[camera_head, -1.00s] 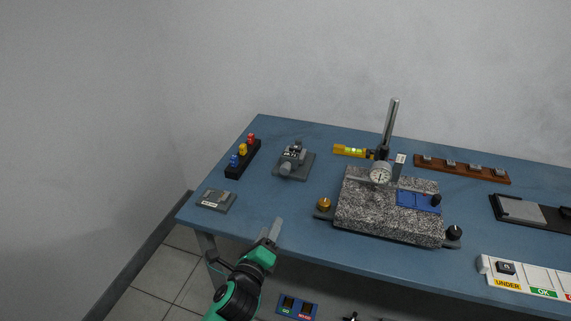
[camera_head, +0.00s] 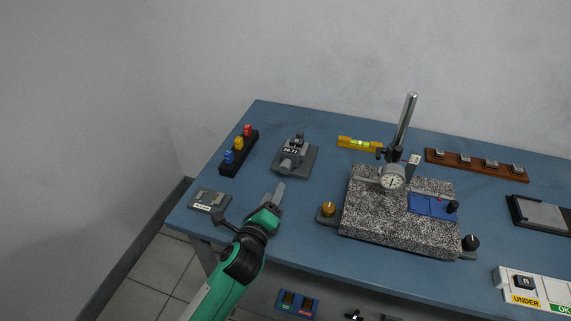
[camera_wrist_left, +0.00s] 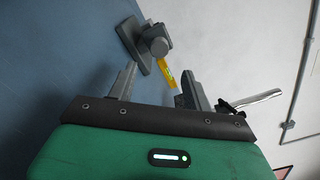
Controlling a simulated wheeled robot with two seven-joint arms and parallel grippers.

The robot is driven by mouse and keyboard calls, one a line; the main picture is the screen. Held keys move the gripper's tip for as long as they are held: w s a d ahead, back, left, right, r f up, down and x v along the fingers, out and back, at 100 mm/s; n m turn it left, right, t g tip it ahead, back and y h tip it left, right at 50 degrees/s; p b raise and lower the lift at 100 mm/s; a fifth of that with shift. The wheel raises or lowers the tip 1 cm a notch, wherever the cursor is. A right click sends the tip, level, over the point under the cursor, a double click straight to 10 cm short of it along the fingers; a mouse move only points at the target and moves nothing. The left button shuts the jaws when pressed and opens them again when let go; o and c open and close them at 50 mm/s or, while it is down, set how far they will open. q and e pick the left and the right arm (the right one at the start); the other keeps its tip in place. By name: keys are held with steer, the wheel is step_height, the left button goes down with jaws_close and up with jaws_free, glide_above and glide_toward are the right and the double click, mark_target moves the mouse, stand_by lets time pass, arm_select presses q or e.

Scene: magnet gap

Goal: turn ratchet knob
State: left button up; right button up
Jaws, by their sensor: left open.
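A grey micrometer-like device (camera_head: 297,152) with a small display stands on a dark base plate at the back left of the blue table. Its round grey knob (camera_head: 287,164) points toward the front left. In the left wrist view the knob (camera_wrist_left: 157,41) shows ahead of the fingers, near the top. My left gripper (camera_head: 276,192) is open and empty, over the table in front of the device and apart from it. Its two fingers stand spread in the left wrist view (camera_wrist_left: 158,76). My right gripper is not in view.
A black rack (camera_head: 236,168) with red, yellow and blue knobs stands left. A grey block (camera_head: 208,201) lies at the front left edge. A granite plate (camera_head: 385,230) with a dial-gauge stand is right; a yellow level (camera_head: 350,142) lies behind it.

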mark_target(284, 171)
arm_select(q)
steer(key=x, duration=1)
steer(key=shift+w+d, duration=0.1)
steer(key=shift+w, duration=0.25)
steer(key=shift+w+d, duration=0.15)
steer(key=shift+w, duration=0.3)
steer(key=c, duration=1)
steer(key=shift+p, duration=0.35)
steer(key=shift+m+p, duration=0.45)
steer(key=shift+m, duration=0.25)
steer(key=shift+r+m+p, duration=0.1)
steer(key=shift+m+p, duration=0.8)
steer(key=shift+m, duration=0.2)
steer(key=m+p, duration=0.2)
steer(key=m, duration=0.1)
steer(key=shift+m, duration=0.3)
steer(key=m+p, duration=0.2)
steer(key=m, duration=0.2)
steer(key=shift+m, duration=0.3)
steer(key=m+p, duration=0.1)
steer(key=m, duration=0.4)
steer(key=shift+m, duration=0.3)
steer(key=m+p, duration=0.1)
steer(key=m, duration=1.1)
steer(key=shift+f+p, duration=0.3)
steer(key=shift+p, duration=0.1)
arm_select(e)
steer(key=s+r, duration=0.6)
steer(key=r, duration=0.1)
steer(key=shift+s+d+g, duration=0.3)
